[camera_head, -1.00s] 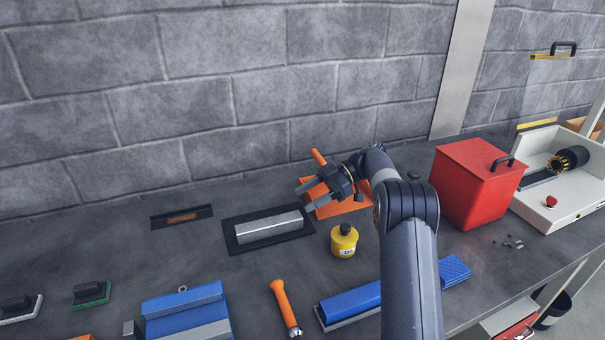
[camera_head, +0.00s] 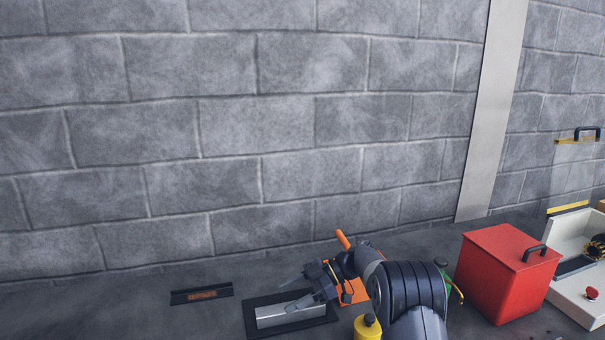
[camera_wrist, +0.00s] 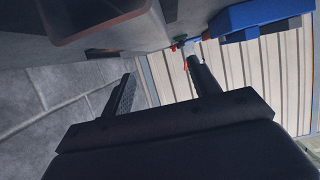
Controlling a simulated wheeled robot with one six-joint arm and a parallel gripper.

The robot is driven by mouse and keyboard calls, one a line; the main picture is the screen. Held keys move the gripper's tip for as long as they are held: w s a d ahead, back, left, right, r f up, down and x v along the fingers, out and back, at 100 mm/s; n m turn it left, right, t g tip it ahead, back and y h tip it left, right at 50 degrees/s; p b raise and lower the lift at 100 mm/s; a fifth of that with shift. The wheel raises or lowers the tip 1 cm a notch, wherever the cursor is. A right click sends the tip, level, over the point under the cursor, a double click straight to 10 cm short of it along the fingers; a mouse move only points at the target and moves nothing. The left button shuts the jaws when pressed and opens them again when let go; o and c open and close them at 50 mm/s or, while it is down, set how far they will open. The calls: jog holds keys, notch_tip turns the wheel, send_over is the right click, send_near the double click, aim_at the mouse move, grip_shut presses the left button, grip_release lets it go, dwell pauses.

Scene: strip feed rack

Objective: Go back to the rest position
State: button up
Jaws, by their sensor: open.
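My gripper (camera_head: 289,297) is open and empty, with its two dark fingers pointing left in the head view. In the picture its fingers overlap the right end of the silver metal block (camera_head: 275,317). How high they are above the bench is hard to tell. In the wrist view the fingers (camera_wrist: 160,68) are spread apart with nothing between them. My arm comes up from the bottom of the head view and hides part of an orange mat (camera_head: 356,297) and a yellow bottle (camera_head: 367,330).
A red lidded box (camera_head: 495,285) stands right of my arm, with a white-sided machine (camera_head: 578,308) beyond it. An orange handle (camera_head: 343,240) rises behind my gripper. A grey block wall (camera_head: 240,130) closes the back. A blue object (camera_wrist: 262,17) shows in the wrist view.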

jog(key=shift+r, duration=0.3)
jog(key=shift+f, duration=0.1)
